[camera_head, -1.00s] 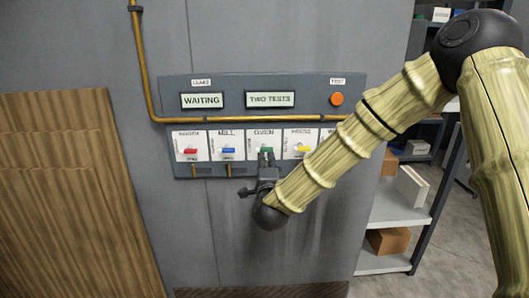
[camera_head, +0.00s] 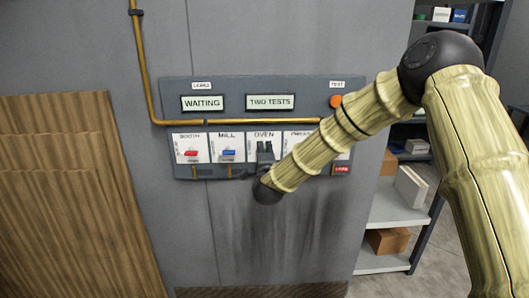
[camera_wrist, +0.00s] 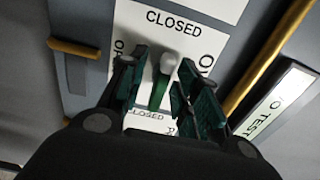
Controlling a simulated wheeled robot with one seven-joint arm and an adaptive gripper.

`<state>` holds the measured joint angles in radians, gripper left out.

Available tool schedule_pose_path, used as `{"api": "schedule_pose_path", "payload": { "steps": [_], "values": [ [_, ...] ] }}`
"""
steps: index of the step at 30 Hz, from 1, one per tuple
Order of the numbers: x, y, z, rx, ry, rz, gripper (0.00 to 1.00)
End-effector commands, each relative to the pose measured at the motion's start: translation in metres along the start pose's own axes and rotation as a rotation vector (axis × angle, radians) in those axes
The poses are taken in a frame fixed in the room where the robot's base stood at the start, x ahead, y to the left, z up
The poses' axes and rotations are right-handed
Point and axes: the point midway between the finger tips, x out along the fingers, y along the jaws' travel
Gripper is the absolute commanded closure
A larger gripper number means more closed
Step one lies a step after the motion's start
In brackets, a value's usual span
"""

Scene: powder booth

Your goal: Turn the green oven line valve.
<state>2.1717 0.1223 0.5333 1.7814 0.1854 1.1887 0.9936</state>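The green oven line valve handle (camera_wrist: 157,92) has a pale rounded tip and shows in the wrist view between my two fingers. Its tip lies below the upper word CLOSED on the white plate (camera_wrist: 185,35). My gripper (camera_wrist: 165,88) is open, with one finger on each side of the handle and gaps visible between. In the head view my gripper (camera_head: 265,150) is in front of the plate labelled OVEN (camera_head: 263,135) and hides the handle there.
The red booth handle (camera_head: 191,153) and blue mill handle (camera_head: 229,153) are to the left. A yellow pipe (camera_head: 230,121) runs above the plates. Displays read WAITING (camera_head: 202,103) and TWO TESTS (camera_head: 270,102).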

Motion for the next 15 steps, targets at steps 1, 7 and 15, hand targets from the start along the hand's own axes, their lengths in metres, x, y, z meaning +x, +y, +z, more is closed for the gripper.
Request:
{"api": "schedule_pose_path", "payload": {
  "steps": [1,7,15],
  "values": [
    [0.0001,0.0002,0.0000,0.000,0.000,0.000,0.68],
    [0.0000,0.0003,0.0000,0.000,0.000,0.000,0.77],
    [-0.0001,0.0003,-0.0001,0.000,0.000,0.000,1.00]
  ]
}}
